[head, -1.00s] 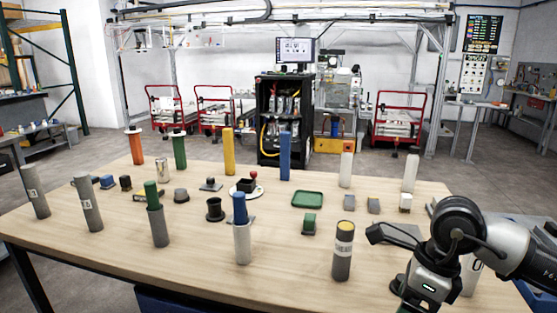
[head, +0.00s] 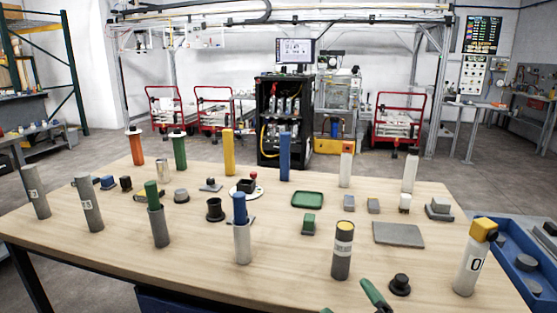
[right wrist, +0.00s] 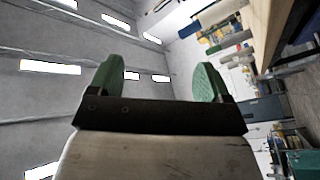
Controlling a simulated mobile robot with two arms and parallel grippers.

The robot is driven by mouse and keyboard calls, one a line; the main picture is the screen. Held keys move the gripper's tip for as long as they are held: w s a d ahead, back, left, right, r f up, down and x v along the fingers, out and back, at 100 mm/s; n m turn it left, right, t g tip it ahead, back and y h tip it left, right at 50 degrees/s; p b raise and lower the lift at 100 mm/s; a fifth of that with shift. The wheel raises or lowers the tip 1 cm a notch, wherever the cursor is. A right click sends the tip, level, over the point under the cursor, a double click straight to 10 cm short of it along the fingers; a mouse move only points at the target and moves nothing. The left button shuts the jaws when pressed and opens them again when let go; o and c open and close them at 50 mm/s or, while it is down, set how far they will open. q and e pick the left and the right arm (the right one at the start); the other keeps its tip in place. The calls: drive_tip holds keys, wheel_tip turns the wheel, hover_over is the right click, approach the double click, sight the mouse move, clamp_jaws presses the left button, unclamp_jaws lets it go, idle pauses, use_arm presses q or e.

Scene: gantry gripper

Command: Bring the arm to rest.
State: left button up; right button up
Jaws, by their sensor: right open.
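My right gripper (head: 375,296) shows only in part at the bottom edge of the head view, with green finger pads in front of the table (head: 300,270). In the right wrist view its two green-padded fingers (right wrist: 160,82) stand wide apart with nothing between them. That view looks past the fingers at the ceiling lights and, at the right, the table side, so the gripper is tilted. The rest of my right arm is out of the head view. My left gripper is not in view.
Several upright cylinders stand on the table, among them a grey one with a yellow top (head: 342,255) and a white one marked 0 (head: 468,270). A blue tray (head: 520,265) is at the right.

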drive_tip(key=s+d+f+m+g+h, duration=0.3)
drive_tip(key=s+f+m+g, duration=0.1)
drive_tip(key=f, duration=0.4)
drive_tip(key=s+d+f+m+g+h, duration=0.3)
drive_tip(key=s+d+f+m+g, duration=0.1)
drive_tip(key=f, duration=0.3)
drive_tip(key=s+d+f+m+g, duration=0.2)
drive_tip(key=s+f+g, duration=0.6)
drive_tip(key=s, duration=0.5)
wheel_tip(320, 180, down, 21)
drive_tip(key=s+g+p, duration=0.1)
drive_tip(key=p, duration=0.4)
drive_tip(key=s+d+f+p, duration=0.1)
drive_tip(key=s+f+p, duration=0.1)
drive_tip(key=s+f, duration=0.4)
drive_tip(key=s+d+f+g+p, duration=0.1)
drive_tip(key=s+f+p, duration=0.1)
drive_tip(key=s+f, duration=0.4)
drive_tip(key=s, duration=0.4)
drive_tip(key=shift+s+d, duration=0.2)
drive_tip(key=shift+d, duration=0.1)
